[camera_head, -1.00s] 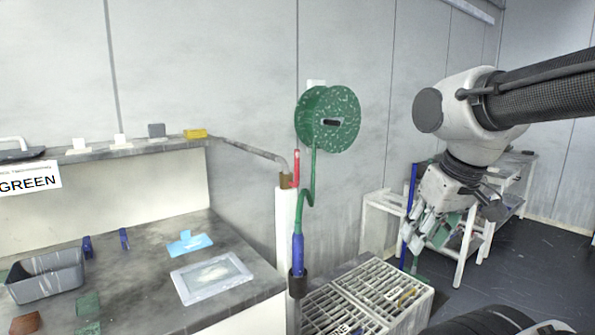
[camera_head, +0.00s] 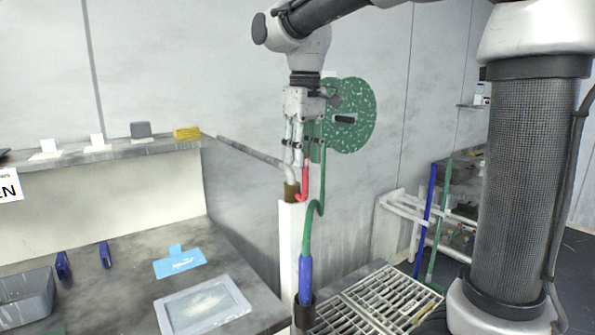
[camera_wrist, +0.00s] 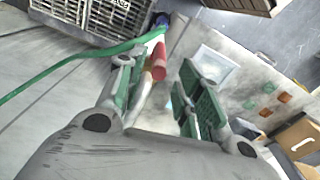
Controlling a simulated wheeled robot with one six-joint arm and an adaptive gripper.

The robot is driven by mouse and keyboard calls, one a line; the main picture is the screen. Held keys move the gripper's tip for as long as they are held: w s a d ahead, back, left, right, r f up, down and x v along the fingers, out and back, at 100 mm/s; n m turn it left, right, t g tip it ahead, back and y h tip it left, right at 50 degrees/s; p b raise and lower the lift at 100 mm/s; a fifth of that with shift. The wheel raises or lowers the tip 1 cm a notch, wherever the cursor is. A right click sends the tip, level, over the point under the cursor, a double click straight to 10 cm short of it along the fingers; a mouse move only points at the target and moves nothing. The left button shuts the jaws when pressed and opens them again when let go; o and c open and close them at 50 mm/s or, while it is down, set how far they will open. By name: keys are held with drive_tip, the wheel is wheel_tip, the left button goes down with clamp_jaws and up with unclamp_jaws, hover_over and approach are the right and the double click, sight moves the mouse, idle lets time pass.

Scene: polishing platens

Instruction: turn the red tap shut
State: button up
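The red tap (camera_head: 304,182) sits at the end of the grey pipe, above a white post (camera_head: 291,235), with its lever standing roughly upright. My gripper (camera_head: 304,162) points down just above and around the top of the tap, its green-padded fingers apart. In the wrist view the fingers (camera_wrist: 160,105) are clearly spread with a wide gap. The red tap (camera_wrist: 157,62) shows there beyond the gap, close to the left finger. I cannot tell whether that finger touches it. The lever's upper end is partly hidden by the fingers in the head view.
A green hose (camera_head: 308,230) hangs right beside the tap, from the green reel (camera_head: 352,118) to a blue nozzle (camera_head: 305,279). The pipe (camera_head: 250,151) runs left to a shelf. A bench with a tray (camera_head: 203,305) is at left, a slatted grate (camera_head: 375,300) at lower right.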

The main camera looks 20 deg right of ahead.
sight(305, 193)
drive_tip(key=shift+w+d+r, duration=0.1)
drive_tip(key=shift+d+r, duration=0.1)
drive_tip(key=shift+r, duration=0.65)
drive_tip(key=f, duration=0.7)
drive_tip(key=shift+s+f, duration=0.2)
drive_tip(key=shift+f, duration=0.15)
clamp_jaws()
